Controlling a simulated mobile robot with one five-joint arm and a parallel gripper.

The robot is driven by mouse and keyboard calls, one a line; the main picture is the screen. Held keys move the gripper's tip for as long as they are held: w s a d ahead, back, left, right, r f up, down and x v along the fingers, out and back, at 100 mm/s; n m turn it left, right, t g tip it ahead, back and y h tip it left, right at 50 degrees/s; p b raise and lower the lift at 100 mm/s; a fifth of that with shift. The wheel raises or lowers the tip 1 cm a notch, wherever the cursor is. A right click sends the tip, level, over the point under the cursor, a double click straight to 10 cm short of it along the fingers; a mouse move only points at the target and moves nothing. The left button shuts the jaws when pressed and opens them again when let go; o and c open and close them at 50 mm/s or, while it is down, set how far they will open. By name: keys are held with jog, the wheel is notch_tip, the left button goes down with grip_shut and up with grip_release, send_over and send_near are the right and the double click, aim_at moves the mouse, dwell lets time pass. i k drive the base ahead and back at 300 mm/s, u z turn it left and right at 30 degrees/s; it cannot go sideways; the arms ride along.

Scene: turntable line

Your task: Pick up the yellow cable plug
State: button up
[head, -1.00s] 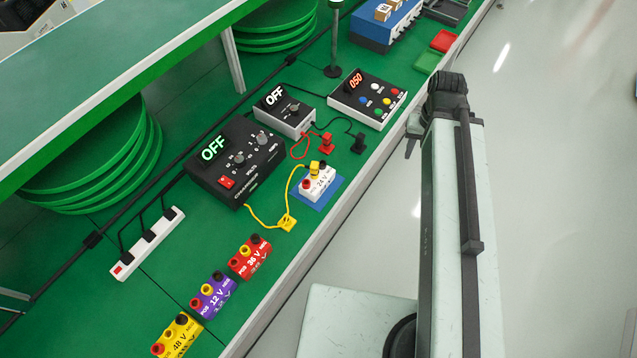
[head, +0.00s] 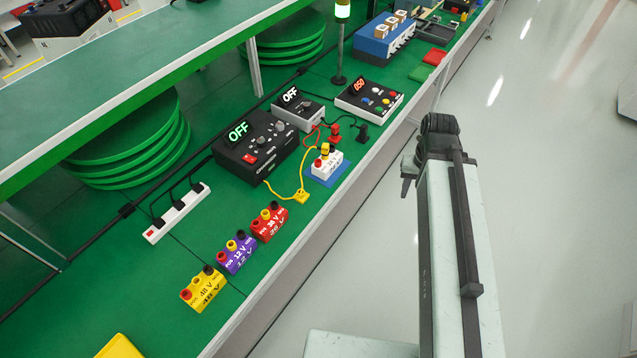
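The yellow cable plug (head: 325,150) is small, at the white 24 V block (head: 327,166); it appears to sit in or just over one of the block's sockets. Its yellow cable (head: 302,177) runs past a yellow square piece (head: 302,197) on the green bench to the black power supply (head: 254,150). The white block stands on a blue pad (head: 321,182) near the bench's front edge. My gripper (head: 407,178) is at the end of my arm, over the aisle, to the right of the plug and apart from it. Its fingers are small and dark, so its opening is unclear.
Red (head: 269,222), purple (head: 238,252) and yellow (head: 202,290) socket blocks stand along the bench. Red (head: 335,133) and black (head: 362,133) plugs stand behind the white block. A button box (head: 369,99) is farther back. The aisle floor (head: 540,220) is clear.

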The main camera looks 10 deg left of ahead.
aim_at(325, 147)
jog(key=u, duration=0.65)
jog(key=i, duration=0.9)
jog(key=u, duration=0.15)
jog(key=k, duration=0.4)
jog(key=u, duration=3.45)
jog(key=k, duration=1.6)
jog(key=u, duration=0.15)
